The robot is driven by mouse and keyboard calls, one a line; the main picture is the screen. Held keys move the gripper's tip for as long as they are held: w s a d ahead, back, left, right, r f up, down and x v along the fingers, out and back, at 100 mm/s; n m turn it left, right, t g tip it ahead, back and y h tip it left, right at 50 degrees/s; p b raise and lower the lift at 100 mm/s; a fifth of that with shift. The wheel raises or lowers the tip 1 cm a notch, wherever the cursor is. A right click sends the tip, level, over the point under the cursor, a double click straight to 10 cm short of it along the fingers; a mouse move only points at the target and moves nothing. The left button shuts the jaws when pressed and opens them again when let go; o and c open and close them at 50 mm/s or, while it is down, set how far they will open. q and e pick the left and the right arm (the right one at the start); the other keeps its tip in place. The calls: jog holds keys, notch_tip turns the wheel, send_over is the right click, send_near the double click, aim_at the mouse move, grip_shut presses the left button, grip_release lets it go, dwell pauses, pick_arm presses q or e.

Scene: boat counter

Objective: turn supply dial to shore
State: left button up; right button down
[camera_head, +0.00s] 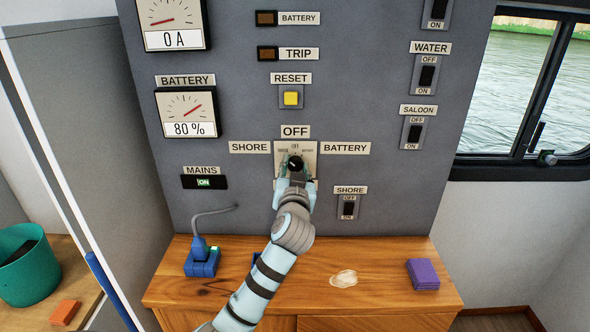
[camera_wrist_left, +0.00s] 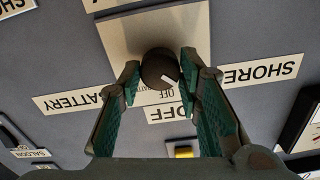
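The supply dial (camera_head: 295,162) is a dark round knob on a pale plate in the middle of the grey panel. OFF (camera_head: 295,131) is above it, SHORE (camera_head: 250,147) to its left and BATTERY (camera_head: 345,148) to its right. My left gripper (camera_head: 296,181) reaches it from below. In the left wrist view, where the labels appear upside down, the knob (camera_wrist_left: 158,66) sits between the two fingertips (camera_wrist_left: 160,75), which appear to touch its sides. Its white mark points between OFF and SHORE. My right gripper is not in view.
A yellow reset button (camera_head: 291,98) is above the dial, and a shore switch (camera_head: 348,207) is at lower right. On the wooden counter (camera_head: 380,280) stand a blue plug and socket (camera_head: 202,260) and a purple block (camera_head: 422,274). The mains indicator (camera_head: 204,182) reads ON.

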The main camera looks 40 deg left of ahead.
pick_arm(q)
jog(key=o, duration=0.3)
jog(key=shift+o, duration=0.2)
jog(key=v, duration=1.2)
